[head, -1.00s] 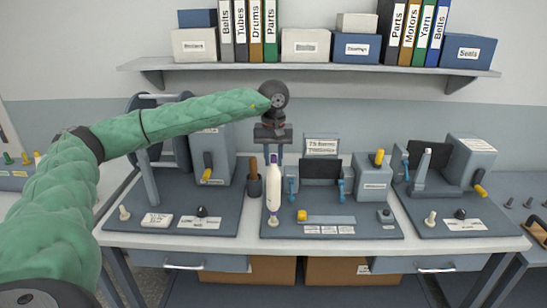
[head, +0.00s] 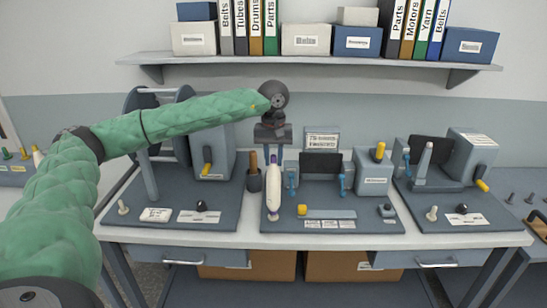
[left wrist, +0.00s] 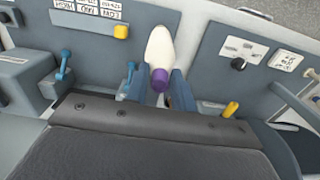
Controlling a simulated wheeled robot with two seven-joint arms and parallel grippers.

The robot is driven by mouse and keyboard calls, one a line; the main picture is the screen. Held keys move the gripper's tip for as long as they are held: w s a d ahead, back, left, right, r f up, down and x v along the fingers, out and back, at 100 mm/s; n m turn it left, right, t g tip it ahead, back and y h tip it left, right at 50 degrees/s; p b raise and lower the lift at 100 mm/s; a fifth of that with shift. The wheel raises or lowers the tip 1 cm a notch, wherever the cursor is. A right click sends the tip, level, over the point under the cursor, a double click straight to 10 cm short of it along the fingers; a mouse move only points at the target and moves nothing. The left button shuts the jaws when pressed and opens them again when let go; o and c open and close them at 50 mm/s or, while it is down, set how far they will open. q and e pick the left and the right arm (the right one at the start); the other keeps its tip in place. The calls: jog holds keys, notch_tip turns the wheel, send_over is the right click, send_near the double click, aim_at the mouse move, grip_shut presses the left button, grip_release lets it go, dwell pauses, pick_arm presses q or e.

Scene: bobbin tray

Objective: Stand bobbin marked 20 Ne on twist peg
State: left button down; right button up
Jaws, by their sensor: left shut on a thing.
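My left gripper (head: 273,160) is shut on the upper part of a white bobbin (head: 273,187) with purple ends. The bobbin is upright over the front left of the middle station's base plate (head: 350,225). In the left wrist view the bobbin (left wrist: 160,50) sits between the two blue-grey fingers (left wrist: 157,85), its purple end toward the camera. No 20 Ne mark is readable on it. The bobbin's lower end covers the spot where a pale peg showed; whether it is around that peg cannot be told. My right gripper is not in view.
Pale pegs stand on the left station (head: 122,207) and right station (head: 433,213). A dark cup (head: 254,182) with a brown handle is close left of the bobbin. A grey machine block (head: 372,175) stands to its right. A shelf (head: 310,60) with boxes and binders is above.

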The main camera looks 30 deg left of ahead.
pick_arm(q)
jog(key=shift+f+b, duration=0.45)
jog(key=shift+f, duration=0.2)
jog(key=c, duration=1.1)
grip_release()
jog(key=shift+r, duration=0.15)
jog(key=shift+r, duration=0.3)
notch_tip(320, 180, up, 6)
jog(key=b, duration=0.2)
jog(key=shift+b, duration=0.3)
jog(key=shift+r, duration=0.45)
